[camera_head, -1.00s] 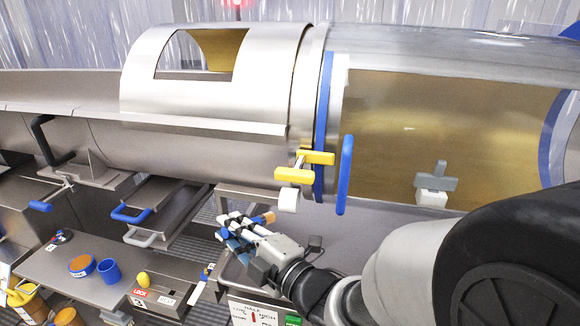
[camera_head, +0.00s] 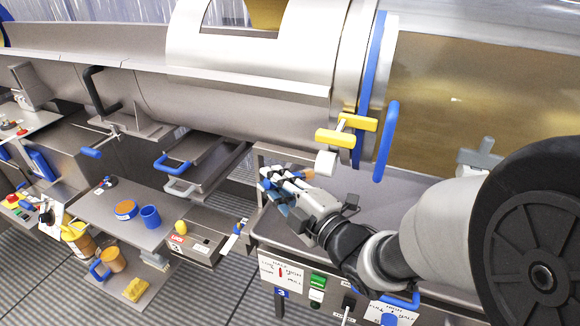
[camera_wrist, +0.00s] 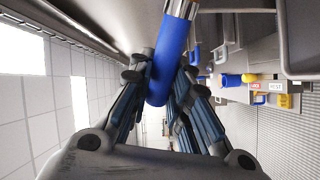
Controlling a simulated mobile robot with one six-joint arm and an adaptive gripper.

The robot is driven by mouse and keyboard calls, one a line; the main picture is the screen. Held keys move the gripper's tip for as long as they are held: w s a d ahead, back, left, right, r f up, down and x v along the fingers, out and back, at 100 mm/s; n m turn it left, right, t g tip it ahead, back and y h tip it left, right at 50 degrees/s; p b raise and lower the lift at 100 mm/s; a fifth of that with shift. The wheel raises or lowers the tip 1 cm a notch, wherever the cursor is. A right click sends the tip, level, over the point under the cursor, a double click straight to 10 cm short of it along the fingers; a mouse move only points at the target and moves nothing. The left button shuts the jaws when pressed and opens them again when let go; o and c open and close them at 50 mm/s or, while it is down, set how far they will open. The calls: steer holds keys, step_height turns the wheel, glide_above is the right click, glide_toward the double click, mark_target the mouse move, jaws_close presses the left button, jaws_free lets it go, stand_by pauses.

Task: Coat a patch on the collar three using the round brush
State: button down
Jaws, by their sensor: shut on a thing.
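My gripper (camera_head: 284,190) is shut on the round brush, whose blue handle (camera_wrist: 168,72) lies between the fingers in the wrist view, with a metal ferrule at the top edge. In the head view the brush's tan end (camera_head: 307,174) shows beside the fingers, below the drum. The metal collar (camera_head: 350,75) with a blue band circles the drum, above and right of my gripper. A yellow latch (camera_head: 346,131) and a blue bar handle (camera_head: 387,140) are at its front. I see no number on the collar; a "3" plate is on the panel below. The brush is apart from the collar.
My gripper is over a grey tray (camera_head: 400,207). Left stands a side table (camera_head: 105,215) with an orange-topped tub (camera_head: 125,210) and a blue cup (camera_head: 150,217). A control panel (camera_head: 281,271) is below. A blue-handled drawer (camera_head: 205,165) juts under the drum.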

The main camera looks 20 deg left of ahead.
steer(key=shift+w+d, duration=0.1)
steer(key=shift+w, duration=0.8)
steer(key=shift+s+d+b, duration=0.15)
steer(key=shift+d+b, duration=0.35)
steer(key=shift+d, duration=0.55)
steer(key=shift+s+d+b, duration=0.15)
steer(key=shift+d+b, duration=0.3)
steer(key=shift+d, duration=0.55)
steer(key=shift+a+b, duration=0.1)
steer(key=shift+b, duration=0.25)
steer(key=shift+a+b, duration=0.85)
steer(key=shift+a, duration=1.15)
